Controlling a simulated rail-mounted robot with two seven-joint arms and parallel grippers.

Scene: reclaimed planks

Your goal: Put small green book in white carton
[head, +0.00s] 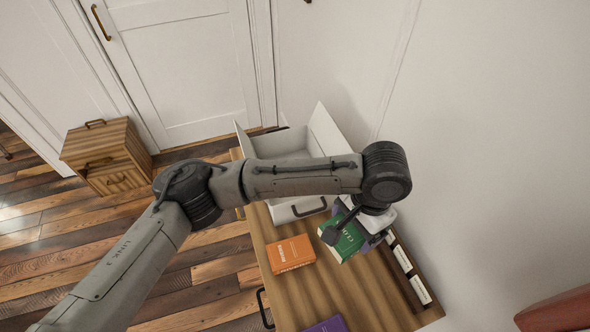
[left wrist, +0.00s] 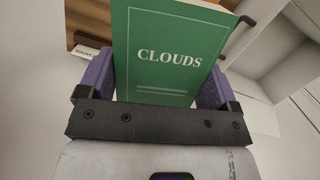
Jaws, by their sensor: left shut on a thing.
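The small green book (head: 342,238) is held by my left gripper (head: 352,232) above the wooden table. In the left wrist view the green book (left wrist: 175,55), with "CLOUDS" on its cover, sits between the two purple fingers of my left gripper (left wrist: 155,88), which is shut on it. The white carton (head: 328,133) stands open with raised flaps at the far end of the table, behind my arm. My arm hides part of the carton's opening. The carton's pale flaps also show at the right of the left wrist view (left wrist: 285,62). My right gripper is not in view.
An orange book (head: 291,253) lies on the wooden table (head: 352,295), and a purple book (head: 327,325) lies at the front edge. Several white-labelled items (head: 408,272) line the table's right edge by the wall. A small wooden cabinet (head: 107,155) stands on the plank floor.

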